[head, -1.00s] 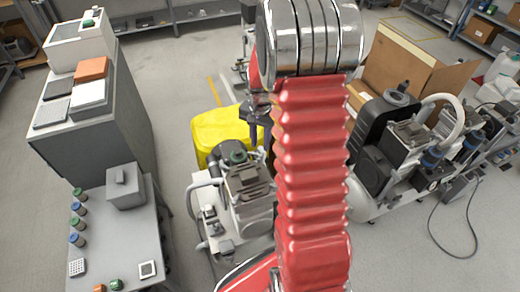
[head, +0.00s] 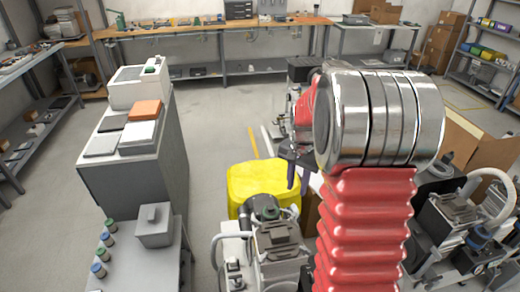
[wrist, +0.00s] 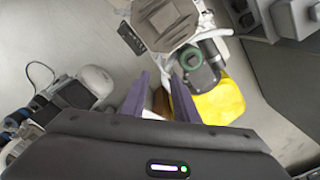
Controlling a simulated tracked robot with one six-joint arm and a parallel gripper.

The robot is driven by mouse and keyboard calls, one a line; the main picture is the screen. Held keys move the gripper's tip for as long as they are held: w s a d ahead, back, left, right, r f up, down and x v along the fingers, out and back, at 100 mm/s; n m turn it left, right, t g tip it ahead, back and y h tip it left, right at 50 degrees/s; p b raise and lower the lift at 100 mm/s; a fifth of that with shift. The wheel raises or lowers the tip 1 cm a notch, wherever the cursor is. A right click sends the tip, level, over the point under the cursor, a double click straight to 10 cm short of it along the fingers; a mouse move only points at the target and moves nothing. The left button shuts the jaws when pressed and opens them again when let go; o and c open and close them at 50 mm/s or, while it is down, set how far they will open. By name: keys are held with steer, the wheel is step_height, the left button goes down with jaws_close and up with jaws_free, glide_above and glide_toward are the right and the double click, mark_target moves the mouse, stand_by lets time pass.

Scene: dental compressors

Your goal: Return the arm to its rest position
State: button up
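My red, ribbed arm with a wide silver joint (head: 385,118) stands raised on the right of the head view and hides part of the room behind it. My gripper (head: 292,168) shows left of that joint, with dark fingers pointing down. In the wrist view my gripper (wrist: 160,95) has its two purple-grey fingers apart, with nothing seen held between them. It hangs above the floor near a compressor (head: 278,243), which also shows at the top of the wrist view (wrist: 168,22).
A yellow object (head: 250,178) stands behind the compressor. A grey cabinet (head: 150,180) and a small table with jars (head: 150,262) are at left. More compressors (head: 455,225) and a cardboard box (head: 482,150) are at right. Open floor (head: 215,115) lies before the back workbench (head: 215,29).

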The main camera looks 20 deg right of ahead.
steer(key=shift+n, duration=0.3)
steer(key=s+a+r+n+t, duration=0.2)
steer(key=s+a+r+n, duration=0.3)
steer(key=s+a+r, duration=0.2)
steer(key=s+a+r+n+t, duration=0.3)
steer(key=s+a+r+n, duration=0.3)
steer(key=s+a, duration=0.5)
steer(key=a+r, duration=0.2)
steer(key=a, duration=0.2)
steer(key=shift+s+a+t, duration=0.3)
steer(key=shift+s+a, duration=0.05)
steer(key=shift+a, duration=0.05)
stand_by(0.9)
